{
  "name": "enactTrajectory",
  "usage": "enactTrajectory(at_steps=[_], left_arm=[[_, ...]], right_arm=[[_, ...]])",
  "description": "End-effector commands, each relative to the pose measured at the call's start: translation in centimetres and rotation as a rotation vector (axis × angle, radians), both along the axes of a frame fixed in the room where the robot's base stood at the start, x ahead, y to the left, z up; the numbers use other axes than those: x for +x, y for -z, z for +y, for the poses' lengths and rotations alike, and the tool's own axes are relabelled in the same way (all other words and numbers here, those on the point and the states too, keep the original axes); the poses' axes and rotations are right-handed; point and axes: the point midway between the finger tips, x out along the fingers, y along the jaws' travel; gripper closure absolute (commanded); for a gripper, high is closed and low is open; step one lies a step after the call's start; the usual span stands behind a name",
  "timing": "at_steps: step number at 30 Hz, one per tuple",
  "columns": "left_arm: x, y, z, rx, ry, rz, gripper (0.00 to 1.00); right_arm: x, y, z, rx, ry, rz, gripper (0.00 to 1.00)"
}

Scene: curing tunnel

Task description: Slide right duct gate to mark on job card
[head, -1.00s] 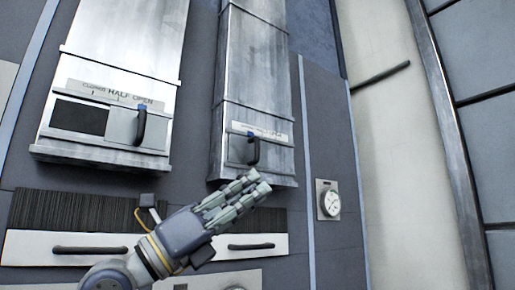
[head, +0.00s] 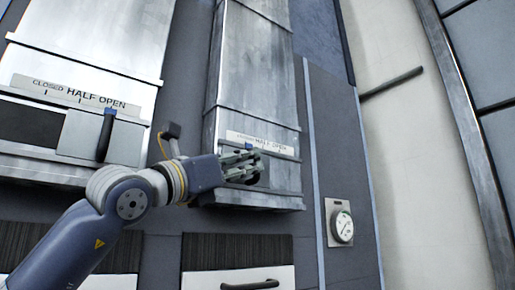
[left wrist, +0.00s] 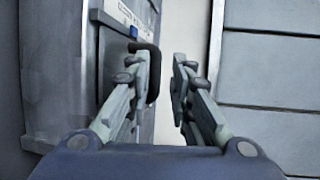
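The right duct (head: 250,70) is a tall metal casing with a scale strip (head: 262,141) along its lower front, marked closed, half and open. Its gate handle shows only as a blue top (head: 249,147) and a dark piece behind my fingers in the head view. In the left wrist view the black handle (left wrist: 154,72) stands by the left finger's tip, partly in the gap; I cannot tell whether they touch. My left gripper (head: 250,165) is open at this handle, and its fingers are apart in the left wrist view (left wrist: 164,78). My right gripper and a job card are not seen.
The left duct (head: 95,40) has its own scale and a gate (head: 82,135) with a black handle (head: 105,134). A round dial (head: 343,226) is on the wall at right. Below are dark brush strips (head: 240,250) and a white panel with a handle (head: 250,286).

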Motion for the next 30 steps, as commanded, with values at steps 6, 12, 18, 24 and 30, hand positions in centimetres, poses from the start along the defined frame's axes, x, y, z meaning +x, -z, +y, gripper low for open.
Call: enactTrajectory(at_steps=[6, 12, 18, 24, 30], left_arm=[[2.1, -1.5, -1.8, 0.000, -0.001, 0.002, 0.80], [2.9, -1.7, -2.6, -0.001, 0.000, 0.001, 0.80], [3.0, -1.6, -2.7, 0.000, 0.000, 0.000, 0.80], [3.0, -1.6, -2.7, 0.000, 0.000, 0.000, 0.98], [3.0, -1.6, -2.7, -0.001, 0.000, -0.001, 1.00]], right_arm=[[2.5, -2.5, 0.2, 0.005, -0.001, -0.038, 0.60], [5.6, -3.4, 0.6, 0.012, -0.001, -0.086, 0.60], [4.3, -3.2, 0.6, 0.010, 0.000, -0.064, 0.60], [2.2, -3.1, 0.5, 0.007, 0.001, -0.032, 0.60], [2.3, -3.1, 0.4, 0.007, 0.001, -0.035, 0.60]])
